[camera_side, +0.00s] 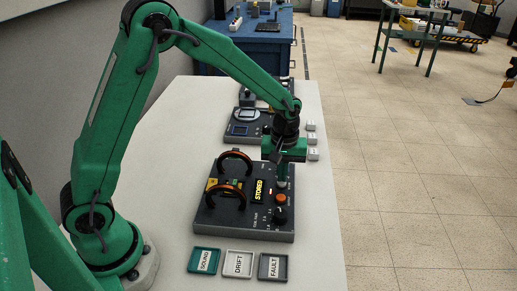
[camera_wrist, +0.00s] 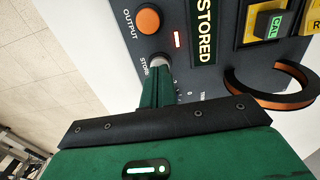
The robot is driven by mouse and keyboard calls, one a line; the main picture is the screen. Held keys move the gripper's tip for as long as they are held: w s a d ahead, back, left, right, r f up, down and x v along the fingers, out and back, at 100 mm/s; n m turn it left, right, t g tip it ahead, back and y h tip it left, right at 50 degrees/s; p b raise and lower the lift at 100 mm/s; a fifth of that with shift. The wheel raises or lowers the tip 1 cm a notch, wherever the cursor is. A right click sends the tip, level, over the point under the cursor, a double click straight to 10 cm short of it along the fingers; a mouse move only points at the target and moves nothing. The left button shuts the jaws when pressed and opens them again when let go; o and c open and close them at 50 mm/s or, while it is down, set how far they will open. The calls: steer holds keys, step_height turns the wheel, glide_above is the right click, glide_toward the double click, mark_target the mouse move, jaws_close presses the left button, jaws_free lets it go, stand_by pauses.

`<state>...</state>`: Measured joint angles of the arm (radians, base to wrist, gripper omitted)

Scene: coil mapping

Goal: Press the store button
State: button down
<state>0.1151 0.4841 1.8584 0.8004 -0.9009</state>
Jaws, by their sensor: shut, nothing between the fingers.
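The dark grey coil unit (camera_side: 225,222) sits on the white table. Its display (camera_side: 259,191) reads STORED in yellow; it also shows in the wrist view (camera_wrist: 203,30). My gripper (camera_side: 281,182) is shut and points down at the unit's right-hand panel; in the wrist view its fingertips (camera_wrist: 157,68) are at the grey store button (camera_wrist: 157,59), beside a partly hidden "STORE" label. The tips cover much of the button, and I cannot tell whether it is pushed in. An orange OUTPUT button (camera_wrist: 148,20) lies next to it.
Two curved coils (camera_side: 228,192) stand on the unit's left part. SOUND (camera_side: 204,273), DRIFT (camera_side: 238,275) and FAULT (camera_side: 273,277) trays lie in front. A dark knob (camera_side: 281,214) sits on the panel. Another instrument (camera_side: 243,130) and small white blocks (camera_side: 312,140) are behind.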

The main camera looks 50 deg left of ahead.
steer(key=shift+r, duration=2.75)
steer(key=shift+r, duration=0.1)
steer(key=s+a+r+m+t, duration=0.3)
steer(key=s+r+m, duration=0.1)
steer(key=s+r, duration=0.65)
steer(key=s+a+r+m+t, duration=0.2)
steer(key=s+m, duration=0.3)
steer(key=s, duration=0.6)
steer(key=shift+s+r+t, duration=0.3)
steer(key=shift+r, duration=0.05)
